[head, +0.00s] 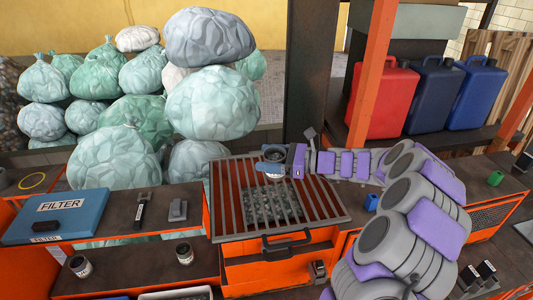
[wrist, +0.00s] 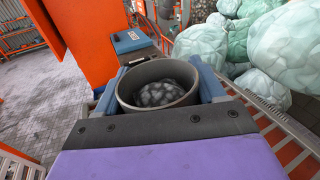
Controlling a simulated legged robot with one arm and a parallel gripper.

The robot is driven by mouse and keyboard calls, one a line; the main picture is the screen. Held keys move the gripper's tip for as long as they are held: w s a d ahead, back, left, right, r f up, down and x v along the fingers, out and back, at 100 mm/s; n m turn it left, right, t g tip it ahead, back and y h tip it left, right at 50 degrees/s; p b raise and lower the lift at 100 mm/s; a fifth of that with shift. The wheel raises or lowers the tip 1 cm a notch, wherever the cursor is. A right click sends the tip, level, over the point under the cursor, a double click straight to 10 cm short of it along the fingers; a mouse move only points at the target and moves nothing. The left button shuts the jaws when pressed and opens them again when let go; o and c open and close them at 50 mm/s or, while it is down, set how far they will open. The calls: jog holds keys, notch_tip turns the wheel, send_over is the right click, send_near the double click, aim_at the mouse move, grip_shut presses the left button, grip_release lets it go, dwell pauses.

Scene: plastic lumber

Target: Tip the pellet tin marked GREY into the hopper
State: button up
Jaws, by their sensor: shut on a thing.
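My gripper (head: 274,163) is shut on a tin (head: 273,149), which sits between its two blue-grey fingers. The wrist view shows the tin (wrist: 124,92) from above, with grey lumpy pellets inside. The tin looks about upright in the head view. Any marking on it cannot be read. It is over the back part of the orange hopper (head: 280,271), above its barred grate (head: 228,190). Grey pellets show beneath the middle of the grate. Two other tins, one at left (head: 80,266) and one nearer the hopper (head: 184,253), stand on the lower shelf; their labels are too small to read.
A blue FILTER box (head: 60,215) lies on the bench at left. Stuffed bags (head: 212,103) are piled behind the hopper. An orange post (head: 371,80) and red and blue jerrycans (head: 381,100) stand at the back right. A small green cup (head: 495,178) sits at far right.

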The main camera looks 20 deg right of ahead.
jog(key=shift+w+d+f+n+g+h, duration=0.2)
jog(key=shift+f+n+h, duration=0.25)
jog(key=shift+n, duration=0.1)
jog(key=shift+w+d+f+n+g+h, duration=0.2)
jog(key=shift+f+n+h, duration=0.2)
jog(key=shift+n, duration=0.15)
jog(key=b, duration=0.1)
jog(key=f+n+h+b, duration=0.1)
jog(key=shift+s+d+b, duration=0.1)
jog(key=shift+d+b, duration=0.15)
jog(key=shift+b, duration=0.1)
jog(key=shift+f+n+h+b, duration=0.15)
jog(key=shift+n+h+b, duration=0.2)
jog(key=shift+b, duration=0.45)
